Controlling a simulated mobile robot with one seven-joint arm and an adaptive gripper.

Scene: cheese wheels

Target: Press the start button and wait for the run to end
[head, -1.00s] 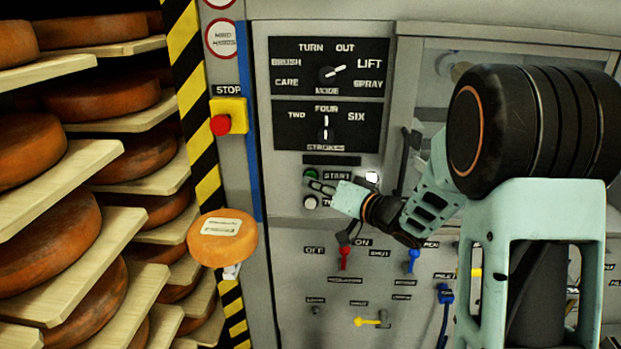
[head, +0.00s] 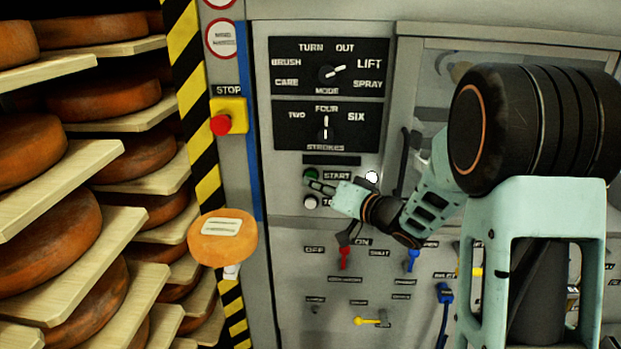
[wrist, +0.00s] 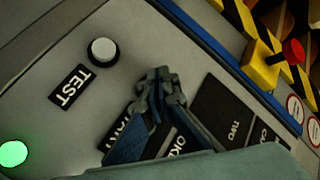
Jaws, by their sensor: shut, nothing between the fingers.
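The start button (head: 310,174) is a green round button left of the START label (head: 336,175) on the grey control panel. My gripper (head: 314,184) is shut and empty, its fingertips at the button's lower edge in the head view. In the wrist view my shut fingertips (wrist: 160,80) cover the place of the start button and part of its label, so contact cannot be told. The test button (wrist: 103,51) is pale and stands clear beside them. A round lamp (wrist: 12,153) glows green in the wrist view; in the head view the lamp (head: 372,177) looks white.
The mode dial (head: 328,74) points toward LIFT and the strokes dial (head: 326,134) toward FOUR. A red stop button (head: 221,125) sits on a yellow box at left. Shelves of cheese fill the left. Coloured valve levers lie below.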

